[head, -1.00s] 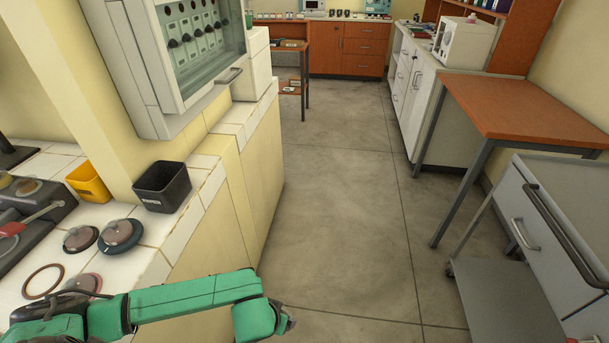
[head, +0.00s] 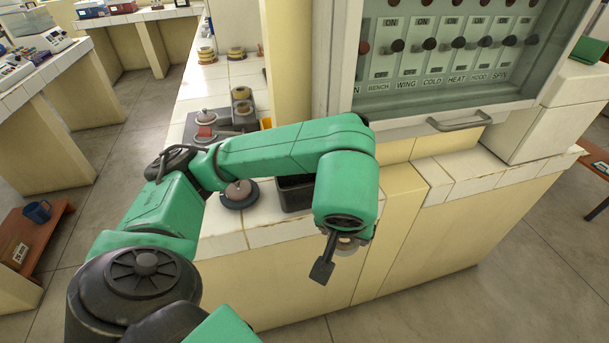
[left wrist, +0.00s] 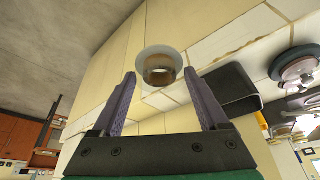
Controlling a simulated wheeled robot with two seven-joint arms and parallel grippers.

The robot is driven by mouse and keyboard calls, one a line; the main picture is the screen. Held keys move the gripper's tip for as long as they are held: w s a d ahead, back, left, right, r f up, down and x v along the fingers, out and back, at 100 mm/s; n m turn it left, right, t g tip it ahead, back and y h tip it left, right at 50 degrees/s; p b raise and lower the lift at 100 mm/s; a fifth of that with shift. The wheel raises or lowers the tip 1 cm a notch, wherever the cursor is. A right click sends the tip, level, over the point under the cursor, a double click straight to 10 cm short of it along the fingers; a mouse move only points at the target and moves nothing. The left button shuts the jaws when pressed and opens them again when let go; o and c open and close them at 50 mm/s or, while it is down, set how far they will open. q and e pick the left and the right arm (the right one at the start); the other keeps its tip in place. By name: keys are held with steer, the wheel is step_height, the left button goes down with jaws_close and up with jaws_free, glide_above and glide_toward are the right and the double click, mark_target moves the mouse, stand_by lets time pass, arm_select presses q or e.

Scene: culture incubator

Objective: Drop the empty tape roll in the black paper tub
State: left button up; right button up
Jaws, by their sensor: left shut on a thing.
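My left gripper (head: 335,258) points down in front of the counter's front face, beside the black tub. In the left wrist view its two fingers (left wrist: 160,80) are apart with the tape roll (left wrist: 159,67) between their tips, a pale ring with a brownish core. I take the gripper as shut on it. In the head view the roll (head: 347,246) is mostly hidden by the gripper. The black paper tub (head: 295,194) stands on the tiled counter, partly covered by my arm; it also shows in the left wrist view (left wrist: 226,90), right of the roll.
A dark round-based object (head: 239,196) stands left of the tub. A sliver of the yellow tub (head: 266,123) shows behind my arm. The tiled counter (head: 222,243) edge lies below.

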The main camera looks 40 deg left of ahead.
arm_select(q)
step_height(320, 180, up, 4)
steer(key=s+a+f, duration=0.1)
steer(key=s+a, duration=0.1)
steer(key=s, duration=0.1)
steer(key=w+a+b, duration=0.1)
steer(key=w+a, duration=1)
steer(key=a, duration=0.4)
steer(key=f, duration=0.4)
steer(key=a+f, duration=0.1)
steer(key=f, duration=0.1)
steer(key=shift+w, duration=0.15)
steer(key=shift+w+f, duration=0.1)
steer(key=shift+f, duration=0.1)
steer(key=shift+f+b, duration=0.65)
steer(key=o, duration=1.1)
steer(key=shift+a, duration=0.1)
steer(key=shift+c, duration=0.2)
arm_select(e)
steer(key=shift+s+a+f, duration=0.35)
steer(key=shift+a+f, duration=0.05)
steer(key=shift+f, duration=0.15)
steer(key=shift+s+a+f, duration=0.3)
steer(key=shift+a+f, duration=0.05)
steer(key=shift+f, duration=0.15)
